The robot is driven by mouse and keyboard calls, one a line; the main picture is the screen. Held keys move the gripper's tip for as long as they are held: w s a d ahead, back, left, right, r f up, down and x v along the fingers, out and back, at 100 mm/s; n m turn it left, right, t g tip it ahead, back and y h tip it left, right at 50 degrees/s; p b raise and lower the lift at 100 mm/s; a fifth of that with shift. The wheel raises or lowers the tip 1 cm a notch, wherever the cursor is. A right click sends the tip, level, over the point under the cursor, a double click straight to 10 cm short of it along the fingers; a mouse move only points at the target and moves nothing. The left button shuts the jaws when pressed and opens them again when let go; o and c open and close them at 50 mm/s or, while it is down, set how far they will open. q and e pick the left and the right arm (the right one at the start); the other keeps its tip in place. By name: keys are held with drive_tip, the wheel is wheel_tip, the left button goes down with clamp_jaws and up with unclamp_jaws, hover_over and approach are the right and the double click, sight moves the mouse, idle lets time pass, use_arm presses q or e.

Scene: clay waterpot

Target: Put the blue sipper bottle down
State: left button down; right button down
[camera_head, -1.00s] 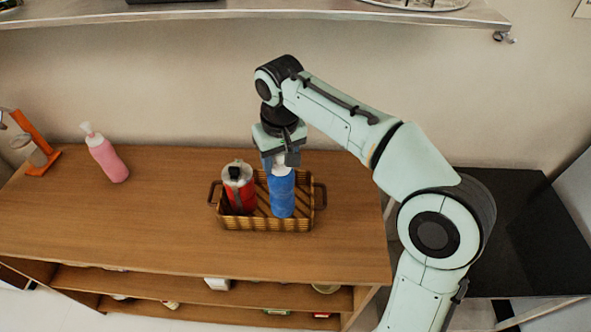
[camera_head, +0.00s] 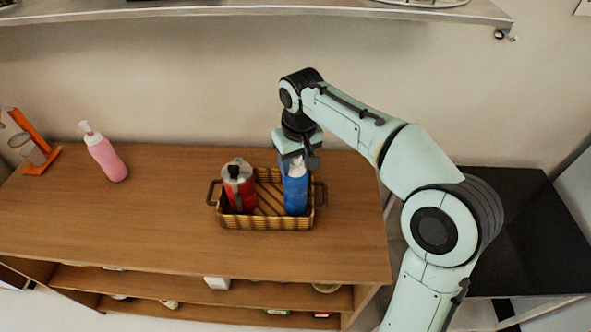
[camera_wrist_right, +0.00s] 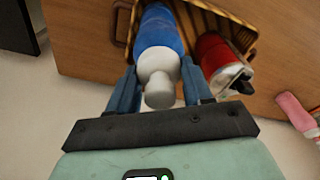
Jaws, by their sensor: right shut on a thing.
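The blue sipper bottle (camera_head: 296,191) with a white top stands in the right part of a brown wicker basket (camera_head: 265,224) on the wooden table. My right gripper (camera_head: 298,157) is shut on its top from above. In the right wrist view the blue bottle (camera_wrist_right: 158,36) lies between the fingers of my right gripper (camera_wrist_right: 160,88), its white cap toward the camera. Whether its base touches the basket floor is hidden by the basket wall. My left gripper is not in view.
A red bottle (camera_head: 240,188) with a grey lid stands in the basket's left part. A pink bottle (camera_head: 106,158) and an orange stand (camera_head: 37,145) are at the table's left. The wooden table (camera_head: 150,220) is clear between. A dark table (camera_head: 530,230) is at right.

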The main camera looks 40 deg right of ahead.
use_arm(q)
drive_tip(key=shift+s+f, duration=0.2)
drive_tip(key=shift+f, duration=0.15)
use_arm(e)
drive_tip(key=shift+f, duration=1.45)
drive_tip(key=shift+f, duration=0.2)
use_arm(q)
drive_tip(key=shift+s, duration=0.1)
use_arm(e)
drive_tip(key=shift+c, duration=2.3)
unclamp_jaws()
drive_tip(key=shift+s, duration=0.1)
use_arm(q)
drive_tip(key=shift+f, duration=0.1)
use_arm(e)
drive_tip(key=shift+r, duration=0.15)
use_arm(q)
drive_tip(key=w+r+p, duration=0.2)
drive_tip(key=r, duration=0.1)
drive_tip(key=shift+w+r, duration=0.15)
use_arm(e)
drive_tip(key=r, duration=0.4)
drive_tip(key=s+r, duration=0.1)
drive_tip(key=r, duration=0.7)
drive_tip(key=shift+s+a, duration=0.1)
drive_tip(key=shift+s, duration=0.1)
